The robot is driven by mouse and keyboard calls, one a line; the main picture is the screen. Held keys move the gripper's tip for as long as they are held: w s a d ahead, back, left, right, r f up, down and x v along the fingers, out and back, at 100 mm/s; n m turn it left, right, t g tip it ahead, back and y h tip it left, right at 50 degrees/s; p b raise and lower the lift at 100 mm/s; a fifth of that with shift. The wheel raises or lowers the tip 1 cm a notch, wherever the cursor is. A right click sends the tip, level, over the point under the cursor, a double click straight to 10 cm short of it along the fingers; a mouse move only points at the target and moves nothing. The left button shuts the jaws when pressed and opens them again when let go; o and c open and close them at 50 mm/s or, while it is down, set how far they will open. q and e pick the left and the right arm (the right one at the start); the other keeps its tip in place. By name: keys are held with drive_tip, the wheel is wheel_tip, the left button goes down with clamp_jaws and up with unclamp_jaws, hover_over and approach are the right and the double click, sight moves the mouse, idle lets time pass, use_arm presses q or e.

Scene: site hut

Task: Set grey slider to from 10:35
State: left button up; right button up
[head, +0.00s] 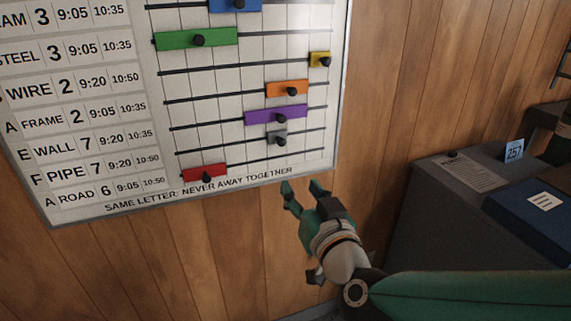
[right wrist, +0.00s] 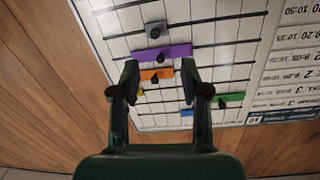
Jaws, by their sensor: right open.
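The grey slider (head: 278,138) is a short block with a black knob on the second-lowest rail of the white wall board (head: 205,118), right of the rail's middle. It also shows in the right wrist view (right wrist: 155,29), beyond the fingertips. My right gripper (head: 303,187) is open and empty, just below the board's lower edge in the head view, apart from the slider. In the right wrist view its two fingers (right wrist: 160,70) are spread, with the orange slider (right wrist: 156,74) seen between them. My left gripper is not in view.
The purple slider (head: 276,115) is on the rail directly above the grey one; the red slider (head: 204,173) is on the lowest rail, to the left. Green (head: 197,39) and yellow (head: 320,59) sliders are higher. A dark cabinet (head: 440,215) with a blue folder (head: 535,205) stands at right.

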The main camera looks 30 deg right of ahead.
drive_tip(key=p, duration=0.5)
approach(282, 144)
drive_tip(key=x, duration=0.9)
drive_tip(key=shift+w+d, duration=0.1)
drive_tip(key=shift+w, duration=0.15)
drive_tip(key=shift+c, duration=0.2)
clamp_jaws()
